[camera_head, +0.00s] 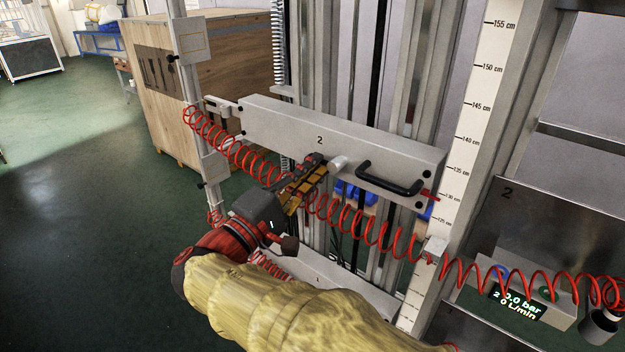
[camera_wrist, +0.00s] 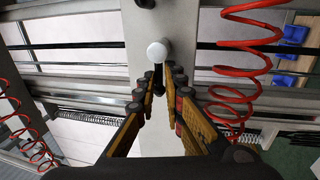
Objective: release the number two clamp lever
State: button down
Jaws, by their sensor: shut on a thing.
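The grey carriage marked 2 (camera_head: 285,128) spans the upright rails and also fills the middle of the wrist view (camera_wrist: 185,22). The number two clamp lever has a pale round hub (camera_head: 338,163) on the carriage face, left of a black bar handle (camera_head: 392,180). The hub shows in the wrist view (camera_wrist: 157,51) just beyond the fingertips. My gripper (camera_head: 316,166) is at the carriage's lower edge, beside the hub. In the wrist view my gripper (camera_wrist: 160,75) has its fingertips closed on a narrow dark part below the hub, seemingly the lever's arm; the fingers mostly hide it.
A height scale (camera_head: 475,105) stands to the right. A display box (camera_head: 520,298) is at lower right. A wooden crate (camera_head: 235,70) stands behind. Green floor at left is clear.

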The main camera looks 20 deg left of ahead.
jog(key=shift+r+m, duration=0.1)
jog(key=shift+m, duration=0.2)
jog(key=c, duration=1.9)
grip_release()
jog(key=shift+o, duration=0.3)
jog(key=v, duration=1.2)
jog(key=shift+a, duration=0.15)
